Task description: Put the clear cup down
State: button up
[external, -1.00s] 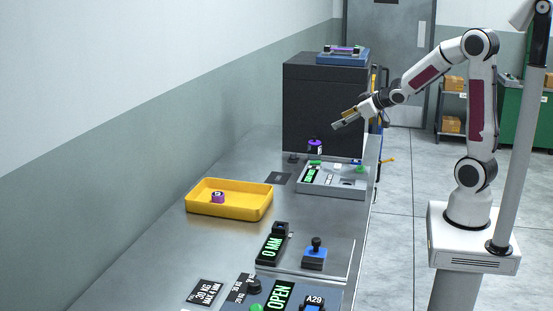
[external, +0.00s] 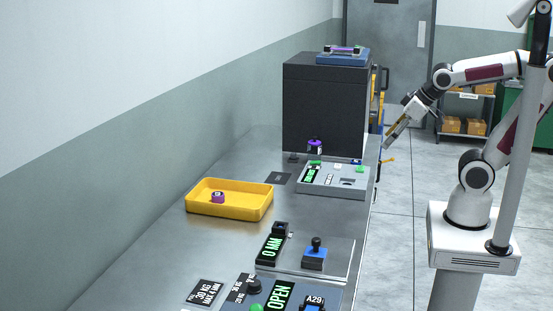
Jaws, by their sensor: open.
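My gripper (external: 390,141) is open and empty. It hangs in the air just right of the bench's right edge, beside the black cabinet, pointing down and to the left. I cannot make out a clear cup for certain. A small purple and dark item (external: 315,146) stands on the bench in front of the black cabinet, left of my gripper and apart from it; it is too small to tell whether a cup is around it. A purple roll (external: 218,197) lies in the yellow tray (external: 255,206).
The black cabinet (external: 322,105) stands at the bench's far end with a blue device (external: 343,58) on top. A grey control box (external: 345,188) is in front of it. Nearer are a 0 MM display (external: 270,248) and a blue-black knob unit (external: 314,255). The left bench surface is clear.

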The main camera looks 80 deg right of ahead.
jog(key=s+a+f+n+g+y, duration=0.1)
jog(key=s+a, duration=0.4)
jog(key=s, duration=0.1)
jog(key=shift+s+a+y, duration=0.15)
jog(key=shift+s+y, duration=0.15)
jog(key=shift+f, duration=0.1)
dwell(0.8)
